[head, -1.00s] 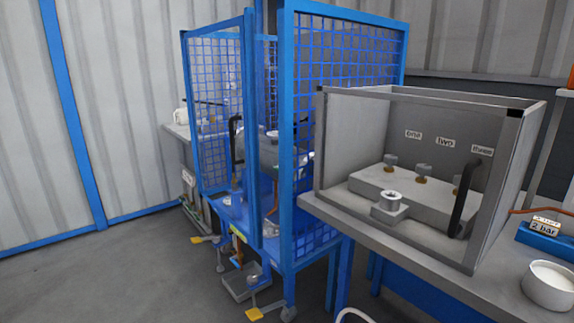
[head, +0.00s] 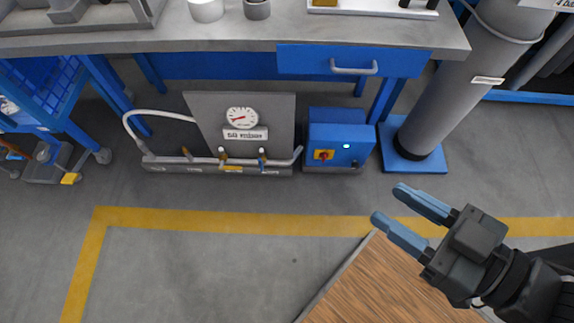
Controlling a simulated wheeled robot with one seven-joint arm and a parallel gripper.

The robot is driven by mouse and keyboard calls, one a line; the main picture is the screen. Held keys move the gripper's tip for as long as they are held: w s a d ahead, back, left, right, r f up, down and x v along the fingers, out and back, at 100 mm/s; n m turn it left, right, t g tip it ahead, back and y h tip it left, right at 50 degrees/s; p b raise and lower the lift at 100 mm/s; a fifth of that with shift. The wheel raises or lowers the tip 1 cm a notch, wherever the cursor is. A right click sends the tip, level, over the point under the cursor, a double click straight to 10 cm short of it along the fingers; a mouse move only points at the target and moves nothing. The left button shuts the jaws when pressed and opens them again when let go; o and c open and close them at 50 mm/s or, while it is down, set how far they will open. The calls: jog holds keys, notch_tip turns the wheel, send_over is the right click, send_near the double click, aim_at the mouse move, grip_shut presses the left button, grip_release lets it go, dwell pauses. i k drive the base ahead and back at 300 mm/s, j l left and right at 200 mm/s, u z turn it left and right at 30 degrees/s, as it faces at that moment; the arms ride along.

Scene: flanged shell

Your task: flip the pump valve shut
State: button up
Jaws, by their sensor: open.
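Below the workbench, a pipe manifold (head: 180,163) runs along the floor in front of a grey panel (head: 270,112). Small valves stand on it: a left one (head: 187,154), a middle one (head: 222,158) and a right one with a blue part (head: 262,161). Their lever positions are too small to tell, and I cannot read which is the pump valve. A blue box (head: 345,146) with a red-and-yellow switch stands right of the panel. My gripper (head: 388,204) is open and empty at the lower right, apart from the valves.
The workbench (head: 240,38) with a blue drawer (head: 400,62) overhangs the manifold. A round gauge (head: 242,117) is on the panel. A grey column (head: 450,95) stands at right, a wooden board (head: 375,285) in front. The floor inside the yellow line (head: 250,222) is clear.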

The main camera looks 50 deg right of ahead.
aim_at(261, 164)
jog(key=k+l+z, duration=0.1)
jog(key=k+l, duration=0.2)
jog(key=i+j+u, duration=0.1)
jog(key=i+j, duration=1.25)
jog(key=i, duration=0.25)
jog(key=j+u, duration=0.05)
